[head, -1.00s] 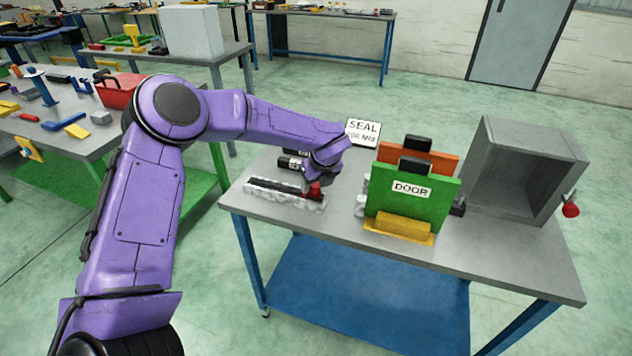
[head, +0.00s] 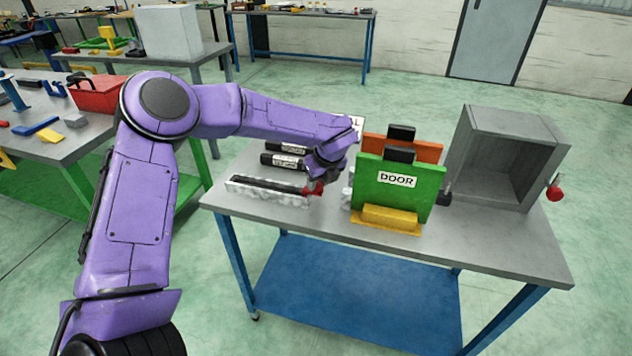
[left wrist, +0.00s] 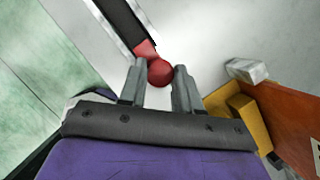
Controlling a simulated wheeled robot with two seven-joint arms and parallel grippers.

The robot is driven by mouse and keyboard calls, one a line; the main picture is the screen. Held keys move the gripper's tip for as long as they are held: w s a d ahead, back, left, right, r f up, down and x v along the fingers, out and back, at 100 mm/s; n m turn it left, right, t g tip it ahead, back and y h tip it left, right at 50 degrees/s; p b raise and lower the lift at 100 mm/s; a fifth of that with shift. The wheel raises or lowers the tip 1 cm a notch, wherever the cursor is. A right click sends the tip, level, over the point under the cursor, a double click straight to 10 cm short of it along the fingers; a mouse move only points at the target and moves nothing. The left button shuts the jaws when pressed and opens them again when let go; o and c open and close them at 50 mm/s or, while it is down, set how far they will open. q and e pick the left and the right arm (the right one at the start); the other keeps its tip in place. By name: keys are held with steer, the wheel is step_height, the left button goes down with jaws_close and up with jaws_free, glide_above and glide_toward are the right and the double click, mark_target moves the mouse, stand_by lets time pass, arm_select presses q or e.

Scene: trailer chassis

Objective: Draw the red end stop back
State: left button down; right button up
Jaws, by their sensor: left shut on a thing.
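The red end stop (head: 318,188) is at the right end of a pale, marbled rail (head: 240,192) with a dark strip along its top. In the left wrist view the end stop shows as a red ball (left wrist: 161,72) with a red block at the end of the dark strip (left wrist: 120,22). My left gripper (head: 322,178) reaches down over the end stop from above. Its two fingers (left wrist: 158,82) are on either side of the red ball and shut on it. My right gripper is in neither view.
Labelled black cylinders (head: 285,160) lie behind the rail. A green DOOR panel (head: 400,200) in a yellow stand (head: 390,219), with an orange panel (head: 428,152) behind, stands close right of my gripper. A grey open box (head: 510,115) is farther right. The table's front edge is near the rail.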

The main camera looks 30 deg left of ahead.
arm_select(q)
steer(key=shift+d, duration=0.1)
steer(key=c, duration=1.1)
jaws_free()
steer(key=shift+c, duration=0.2)
steer(key=o, duration=0.4)
steer(key=shift+d, duration=0.1)
steer(key=shift+c, duration=0.2)
steer(key=shift+w, duration=0.1)
steer(key=b+v, duration=0.2)
steer(key=v, duration=0.8)
steer(key=shift+r, duration=0.25)
steer(key=shift+d, duration=0.15)
